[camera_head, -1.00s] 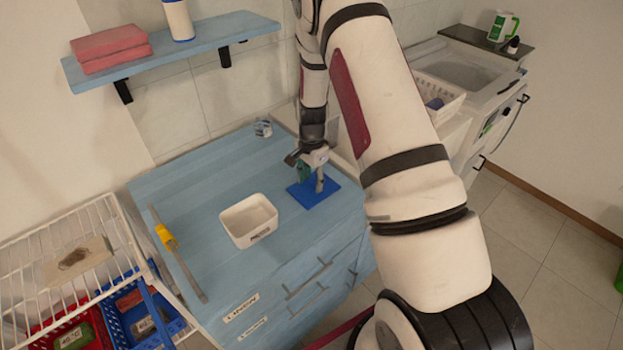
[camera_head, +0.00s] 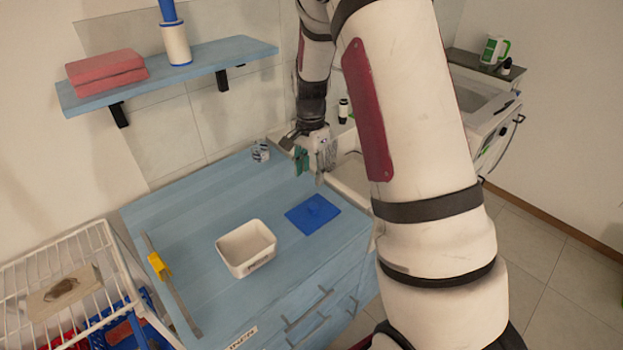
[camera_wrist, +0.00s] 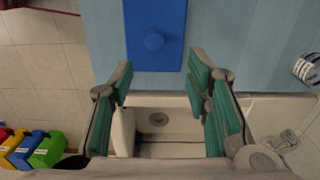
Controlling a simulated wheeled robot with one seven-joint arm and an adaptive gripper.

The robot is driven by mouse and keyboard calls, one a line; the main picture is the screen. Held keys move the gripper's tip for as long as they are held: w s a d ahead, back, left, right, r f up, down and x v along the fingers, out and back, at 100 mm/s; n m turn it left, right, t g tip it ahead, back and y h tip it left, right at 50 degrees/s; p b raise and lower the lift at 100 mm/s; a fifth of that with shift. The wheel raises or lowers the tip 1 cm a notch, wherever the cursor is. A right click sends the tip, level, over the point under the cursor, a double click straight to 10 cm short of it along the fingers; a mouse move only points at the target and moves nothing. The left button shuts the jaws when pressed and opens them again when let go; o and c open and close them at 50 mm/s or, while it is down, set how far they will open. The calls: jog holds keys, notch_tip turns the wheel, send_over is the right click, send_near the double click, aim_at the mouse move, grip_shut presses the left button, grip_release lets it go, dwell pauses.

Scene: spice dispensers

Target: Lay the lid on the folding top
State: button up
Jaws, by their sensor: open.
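The blue square lid (camera_head: 313,214), with a small round knob on it, lies flat on the light-blue folding top (camera_head: 190,210), right of the white bin. In the wrist view the lid (camera_wrist: 155,15) is beyond the fingertips, its knob facing the camera. My gripper (camera_head: 313,162) is raised above the back right part of the top, behind the lid in the head view and apart from it. In the wrist view its green-padded fingers (camera_wrist: 160,80) are spread with nothing between them.
An open white bin (camera_head: 232,258) stands on the top. A bar with a yellow part (camera_head: 159,265) lies at the left edge. A small grey-white item (camera_head: 261,151) is at the back. A blue wall shelf (camera_head: 205,62) hangs above; a wire rack (camera_head: 60,270) stands left.

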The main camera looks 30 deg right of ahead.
jog(key=s+a+r+n+t, duration=0.1)
jog(key=s+a+r+n, duration=0.35)
jog(key=r, duration=0.55)
jog(key=s+a+r+n+t, duration=0.2)
jog(key=s+a+r+n, duration=0.15)
jog(key=s+r, duration=0.4)
jog(key=s+a+r+n+t, duration=0.1)
jog(key=s+a+r+n, duration=0.1)
jog(key=s, duration=0.5)
jog(key=s+a+r+n+t, duration=0.1)
jog(key=s+a+r+n, duration=0.2)
jog(key=s+r+n, duration=0.2)
jog(key=shift+s+a+r+n+t, duration=0.15)
jog(key=shift+s+a+n+t, duration=0.15)
jog(key=shift+s, duration=0.75)
